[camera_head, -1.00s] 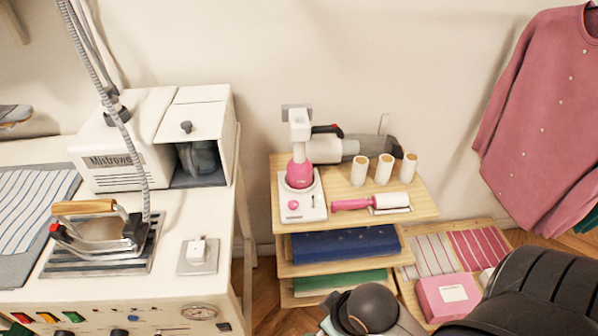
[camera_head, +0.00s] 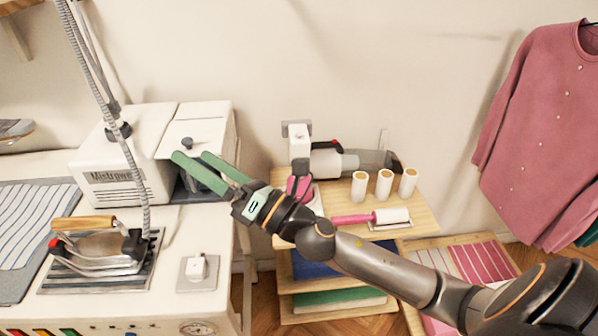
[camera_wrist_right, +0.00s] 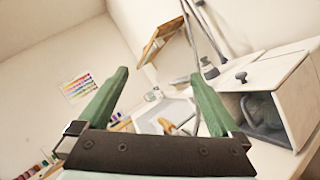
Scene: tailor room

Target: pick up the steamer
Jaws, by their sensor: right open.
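A white and pink upright device that looks like the steamer (camera_head: 299,143) stands on the small wooden shelf beside the white work table. Its white head shows, but my right gripper's wrist and arm partly hide its pink lower part and base. My right gripper (camera_head: 200,170) has green fingers, spread apart with nothing between them. They point left, left of the device and in front of the white machine box. In the right wrist view the gripper (camera_wrist_right: 160,95) is also open and empty, and the device does not show there. My left gripper is not in view.
Several white rolls (camera_head: 384,184) and a grey handheld vacuum (camera_head: 350,161) stand right of the device. A pink-handled lint roller (camera_head: 390,216) lies in front. The white machine box (camera_head: 125,160) and iron (camera_head: 98,245) are at left. A pink cardigan (camera_head: 540,140) hangs right.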

